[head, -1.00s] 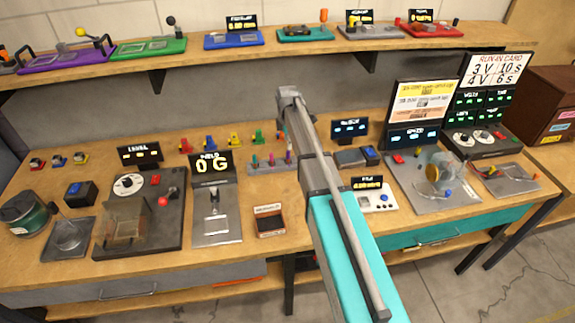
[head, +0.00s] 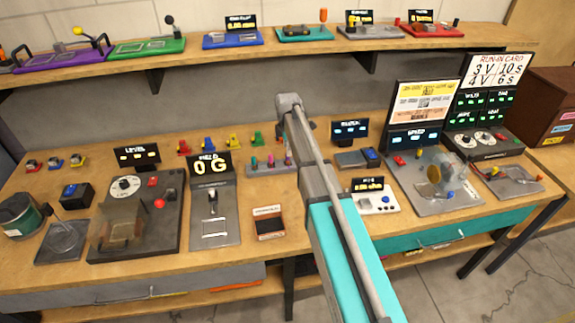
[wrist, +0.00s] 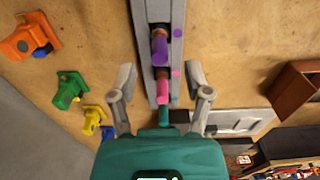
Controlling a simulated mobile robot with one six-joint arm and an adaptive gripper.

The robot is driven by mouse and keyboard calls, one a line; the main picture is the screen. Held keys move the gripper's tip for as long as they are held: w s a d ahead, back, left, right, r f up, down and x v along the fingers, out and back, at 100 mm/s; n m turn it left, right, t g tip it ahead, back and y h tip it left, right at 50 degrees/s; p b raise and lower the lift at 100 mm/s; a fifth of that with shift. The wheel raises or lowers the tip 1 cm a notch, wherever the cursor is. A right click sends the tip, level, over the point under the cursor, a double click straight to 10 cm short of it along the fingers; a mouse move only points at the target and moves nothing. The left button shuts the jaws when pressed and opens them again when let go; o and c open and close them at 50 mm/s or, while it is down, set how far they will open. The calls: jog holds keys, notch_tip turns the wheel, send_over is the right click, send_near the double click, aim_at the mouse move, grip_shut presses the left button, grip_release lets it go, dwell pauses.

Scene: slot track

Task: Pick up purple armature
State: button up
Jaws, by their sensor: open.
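The purple armature (wrist: 160,46) is a short cylinder with a copper-coloured end, lying in a narrow grey rack (wrist: 178,14) in the wrist view. A pink armature (wrist: 162,88) and a teal one (wrist: 166,116) are in line below it, nearer my gripper. My gripper (wrist: 161,74) is open, with a finger on each side of the rack. Its tips are about level with the pink armature, and the purple one is beyond them, not between them. In the head view the rack (head: 262,171) is partly hidden by my arm, and my gripper's fingers cannot be made out.
Orange (wrist: 30,38), green (wrist: 68,90) and yellow (wrist: 92,120) blocks are left of the rack in the wrist view. A brown tray (wrist: 296,88) and a pale device (wrist: 228,122) are to the right. Displays such as the FIELD gauge (head: 210,165) stand nearby.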

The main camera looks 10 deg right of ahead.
aim_at(288, 160)
jog(key=shift+d+f+b, duration=0.1)
jog(key=shift+f+b, duration=1.45)
jog(key=shift+f, duration=0.35)
grip_shut()
